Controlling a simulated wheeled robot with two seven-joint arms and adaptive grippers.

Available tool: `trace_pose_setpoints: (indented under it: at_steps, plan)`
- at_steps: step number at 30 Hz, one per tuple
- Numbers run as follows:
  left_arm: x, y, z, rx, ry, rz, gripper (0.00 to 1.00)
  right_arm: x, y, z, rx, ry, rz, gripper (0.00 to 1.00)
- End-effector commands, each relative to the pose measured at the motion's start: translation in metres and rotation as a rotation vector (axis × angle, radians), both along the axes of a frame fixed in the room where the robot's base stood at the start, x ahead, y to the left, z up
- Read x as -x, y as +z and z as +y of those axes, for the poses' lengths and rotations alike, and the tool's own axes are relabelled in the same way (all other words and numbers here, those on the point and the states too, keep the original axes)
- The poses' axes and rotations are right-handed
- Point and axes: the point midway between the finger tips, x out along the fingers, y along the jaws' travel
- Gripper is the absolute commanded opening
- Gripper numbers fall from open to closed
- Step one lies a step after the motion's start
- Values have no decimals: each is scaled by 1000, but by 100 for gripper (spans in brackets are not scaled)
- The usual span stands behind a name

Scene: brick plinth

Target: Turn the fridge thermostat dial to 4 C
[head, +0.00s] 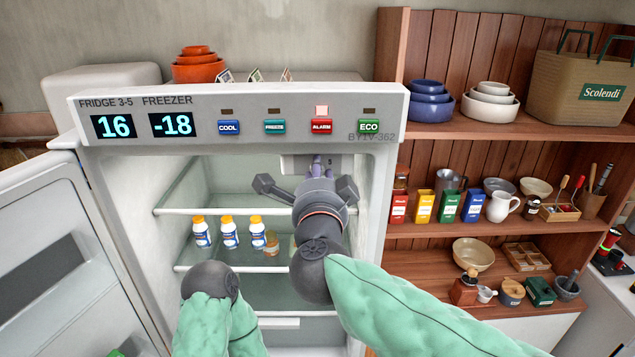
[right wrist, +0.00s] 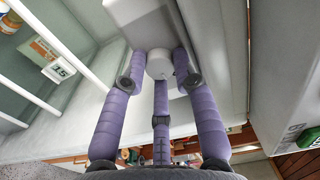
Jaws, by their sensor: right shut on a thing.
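The fridge's thermostat dial (right wrist: 159,66) is a small white knob under a pale grey housing (right wrist: 138,20). The fridge display (head: 115,126) reads 16. My left gripper is not in view; only my left arm shows, low in front.
The freezer display (head: 172,124) reads -18, and the lamp above the alarm button (head: 322,127) looks lit. The fridge door (head: 60,250) stands open at left. Bottles (head: 229,232) stand on a shelf inside. A wooden shelf unit (head: 392,60) is close at right.

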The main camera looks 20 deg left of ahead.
Motion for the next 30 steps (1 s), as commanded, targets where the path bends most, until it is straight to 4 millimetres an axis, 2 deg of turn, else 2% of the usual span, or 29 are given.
trace_pose_setpoints:
  at_steps: [15,30]
  plan:
    - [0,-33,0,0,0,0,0,-1,1,-3,-434,-6,117,0]
    - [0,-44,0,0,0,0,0,-1,-1,-3,-613,-7,173,0]
